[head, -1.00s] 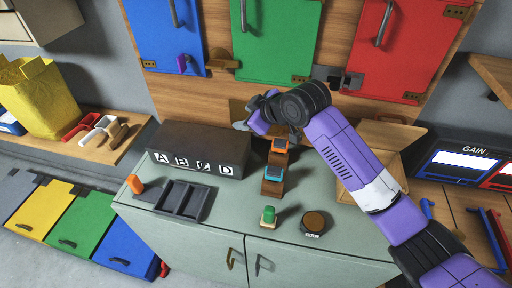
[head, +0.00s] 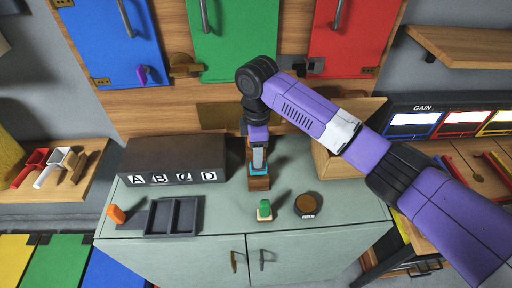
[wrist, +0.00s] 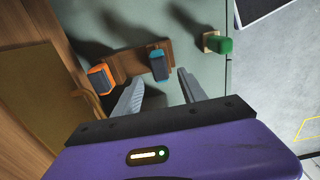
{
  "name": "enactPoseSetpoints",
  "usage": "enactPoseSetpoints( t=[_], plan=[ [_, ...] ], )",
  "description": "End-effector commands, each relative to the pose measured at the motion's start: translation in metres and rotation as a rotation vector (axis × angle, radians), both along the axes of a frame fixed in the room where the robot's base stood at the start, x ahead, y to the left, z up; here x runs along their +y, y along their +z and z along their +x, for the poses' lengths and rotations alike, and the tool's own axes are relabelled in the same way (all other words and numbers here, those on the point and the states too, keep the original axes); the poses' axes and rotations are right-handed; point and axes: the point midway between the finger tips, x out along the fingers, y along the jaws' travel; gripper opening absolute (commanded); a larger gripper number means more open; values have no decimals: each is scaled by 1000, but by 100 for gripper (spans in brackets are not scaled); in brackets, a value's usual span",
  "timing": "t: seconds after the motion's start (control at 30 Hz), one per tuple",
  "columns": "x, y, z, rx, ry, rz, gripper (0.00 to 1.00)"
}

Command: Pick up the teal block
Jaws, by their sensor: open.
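The teal block (wrist: 159,64) sits on a stepped wooden stand (wrist: 128,64) on the cabinet top. In the wrist view it lies just ahead of and between the fingertips of my open gripper (wrist: 161,78). In the head view my gripper (head: 258,160) points down over the stand, and part of the teal block (head: 259,170) shows below it. The fingers hold nothing; I cannot tell how high above the block they are. An orange block (wrist: 101,77) sits on the same stand beside the left finger; my arm hides it in the head view.
A green block (head: 264,208) and a round brown-topped item (head: 306,204) stand in front. A dark box lettered A to D (head: 172,160), a dark tray (head: 172,216) and an orange peg (head: 116,214) are left. An open wooden box (head: 345,150) is right of the stand.

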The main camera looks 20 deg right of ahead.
Motion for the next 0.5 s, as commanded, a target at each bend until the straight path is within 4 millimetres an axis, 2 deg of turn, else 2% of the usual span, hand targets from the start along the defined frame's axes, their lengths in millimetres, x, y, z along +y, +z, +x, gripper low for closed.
enactPoseSetpoints(
  t=[0.3,0.5],
  plan=[
    [0,-45,0,0,-1,-1,49],
    [0,-61,0,-1,-1,0,49]
  ],
)
